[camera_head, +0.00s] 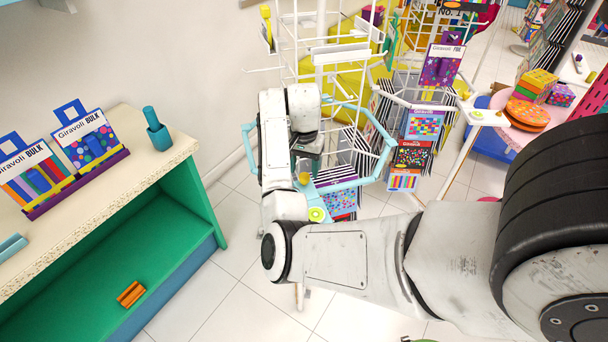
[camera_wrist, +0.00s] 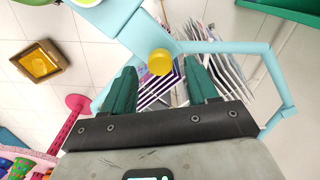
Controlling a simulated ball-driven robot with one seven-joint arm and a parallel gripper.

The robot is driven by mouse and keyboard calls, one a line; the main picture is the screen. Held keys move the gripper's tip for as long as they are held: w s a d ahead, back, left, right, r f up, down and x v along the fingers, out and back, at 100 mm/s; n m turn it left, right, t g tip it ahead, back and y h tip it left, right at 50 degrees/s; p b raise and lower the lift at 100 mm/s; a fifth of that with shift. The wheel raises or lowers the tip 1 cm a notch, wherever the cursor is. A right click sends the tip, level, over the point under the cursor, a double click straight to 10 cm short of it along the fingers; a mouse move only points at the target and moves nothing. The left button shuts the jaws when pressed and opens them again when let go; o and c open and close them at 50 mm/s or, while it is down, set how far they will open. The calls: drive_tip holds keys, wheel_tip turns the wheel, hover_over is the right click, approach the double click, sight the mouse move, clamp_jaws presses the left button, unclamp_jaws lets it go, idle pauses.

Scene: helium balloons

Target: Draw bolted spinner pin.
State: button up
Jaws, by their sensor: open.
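The spinner pin shows as a round yellow knob (camera_wrist: 160,62) by a light blue bar of the spinner frame (camera_wrist: 215,47) in the wrist view. In the head view the knob (camera_head: 303,178) is small, just below my gripper (camera_head: 304,168). My gripper (camera_wrist: 159,80) is open, with one dark green finger on each side of the knob in the wrist view. The knob appears at or just past the fingertips; contact cannot be told. The pin's shaft is hidden behind its head. The light blue spinner ring (camera_head: 383,150) surrounds hanging bags.
White wire racks (camera_head: 320,60) with hanging packs stand behind and right of the spinner. A counter with a green shelf (camera_head: 120,255) is on the left. Striped packs (camera_wrist: 225,55) hang inside the ring. Tiled floor (camera_head: 240,270) is clear between counter and spinner.

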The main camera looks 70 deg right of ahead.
sight(304, 176)
drive_tip(key=shift+f, duration=1.55)
clamp_jaws()
